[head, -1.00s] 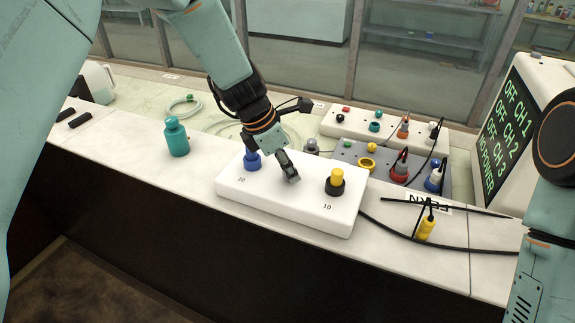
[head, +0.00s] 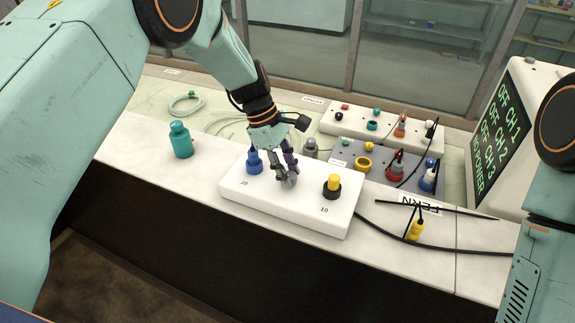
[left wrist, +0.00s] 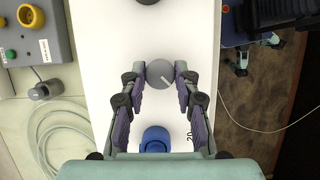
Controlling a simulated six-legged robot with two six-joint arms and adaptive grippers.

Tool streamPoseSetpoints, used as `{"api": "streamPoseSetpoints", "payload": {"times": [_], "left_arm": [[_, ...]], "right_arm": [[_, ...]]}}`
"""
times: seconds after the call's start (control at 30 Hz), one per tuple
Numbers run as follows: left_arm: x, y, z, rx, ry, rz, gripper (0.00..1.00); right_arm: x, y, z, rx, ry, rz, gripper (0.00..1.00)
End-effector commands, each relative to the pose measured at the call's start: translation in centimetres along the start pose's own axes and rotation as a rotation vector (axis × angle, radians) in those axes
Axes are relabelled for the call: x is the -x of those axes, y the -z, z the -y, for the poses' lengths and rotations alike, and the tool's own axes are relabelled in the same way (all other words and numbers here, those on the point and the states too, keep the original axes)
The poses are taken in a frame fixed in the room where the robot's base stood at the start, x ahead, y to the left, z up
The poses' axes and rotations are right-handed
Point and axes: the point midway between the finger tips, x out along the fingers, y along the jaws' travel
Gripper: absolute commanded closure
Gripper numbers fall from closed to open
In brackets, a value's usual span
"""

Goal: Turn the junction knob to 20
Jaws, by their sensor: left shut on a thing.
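The junction box (head: 300,211) is a long white block on the bench. Its number 20 (head: 243,183) is at the left end and its number 10 (head: 324,210) near the right end. The round grey knob (left wrist: 161,73) shows in the left wrist view, with a white mark slanting to the lower right, roughly towards the printed 20 (left wrist: 189,136). My left gripper (head: 287,178) is shut on the knob, fingertips at either side; in the head view the fingers largely hide it. My right arm shows at the right edge, its gripper out of view.
A blue connector (head: 254,163) and a yellow plug (head: 333,183) stand on the box, either side of the gripper. A teal bottle (head: 181,142) stands left. A grey socket panel (head: 348,158) sits behind. A black cable (head: 380,236) runs right.

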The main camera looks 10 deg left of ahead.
Motion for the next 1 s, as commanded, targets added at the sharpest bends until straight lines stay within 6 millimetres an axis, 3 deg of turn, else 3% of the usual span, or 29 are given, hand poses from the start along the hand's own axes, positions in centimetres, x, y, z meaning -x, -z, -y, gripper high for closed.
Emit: {"api": "streamPoseSetpoints", "payload": {"times": [0.6, 1.0], "left_arm": [[-0.1, -0.1, -0.5, -0.51, 0.208, -0.001, 1.0], [-0.1, -0.2, -0.5, -0.687, 0.282, -0.001, 1.0]], "right_arm": [[-0.9, 0.0, 0.0, 0.0, 0.0, 0.0, 0.55], [-1.5, 0.0, 0.0, 0.0, 0.0, 0.0, 0.55]]}}
